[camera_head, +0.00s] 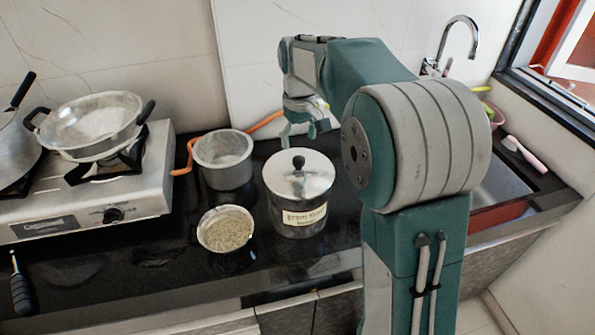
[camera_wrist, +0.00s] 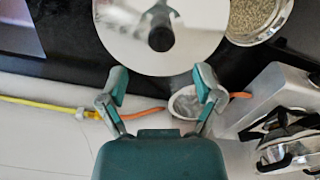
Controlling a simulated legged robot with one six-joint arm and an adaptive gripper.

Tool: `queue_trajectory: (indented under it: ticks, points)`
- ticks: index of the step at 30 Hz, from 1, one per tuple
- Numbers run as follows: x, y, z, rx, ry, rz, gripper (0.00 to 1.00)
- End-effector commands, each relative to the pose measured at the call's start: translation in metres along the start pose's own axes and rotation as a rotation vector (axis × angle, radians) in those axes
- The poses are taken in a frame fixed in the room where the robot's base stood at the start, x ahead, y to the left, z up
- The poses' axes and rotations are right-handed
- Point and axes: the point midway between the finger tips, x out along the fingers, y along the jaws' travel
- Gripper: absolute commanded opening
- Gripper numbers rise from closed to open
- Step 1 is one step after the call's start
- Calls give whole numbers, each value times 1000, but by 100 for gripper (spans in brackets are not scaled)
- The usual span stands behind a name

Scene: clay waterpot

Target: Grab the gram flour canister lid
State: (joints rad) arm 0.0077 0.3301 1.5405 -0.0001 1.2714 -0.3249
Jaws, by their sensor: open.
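The gram flour canister (camera_head: 298,217) is a metal pot with a paper label, standing upright on the black counter. Its shiny round lid (camera_head: 312,182) sits on top with a black knob (camera_head: 298,161). In the wrist view the lid (camera_wrist: 125,38) fills the top middle, with the knob (camera_wrist: 161,36) near its centre. My gripper (camera_head: 300,140) is above the lid, toward its back edge. In the wrist view my gripper (camera_wrist: 158,85) has its fingers spread apart and empty, just short of the lid's near edge, with the knob beyond the fingertips. Nothing is held.
A bowl of grain (camera_head: 226,231) and an empty metal pot (camera_head: 223,160) stand left of the canister. A stove (camera_head: 90,195) with a pan (camera_head: 93,120) is farther left. An orange gas hose (camera_head: 267,121) runs behind. The sink (camera_head: 497,190) is at the right.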

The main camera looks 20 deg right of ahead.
Motion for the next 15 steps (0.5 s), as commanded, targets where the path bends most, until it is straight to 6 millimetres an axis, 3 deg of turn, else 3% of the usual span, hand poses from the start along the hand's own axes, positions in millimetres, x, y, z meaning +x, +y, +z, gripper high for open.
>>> queue_trajectory:
  ticks: [8, 15]
  points:
    - [28, -2, 0, 0, -3, -1, 83]
    - [63, -4, -1, 1, -2, -1, 83]
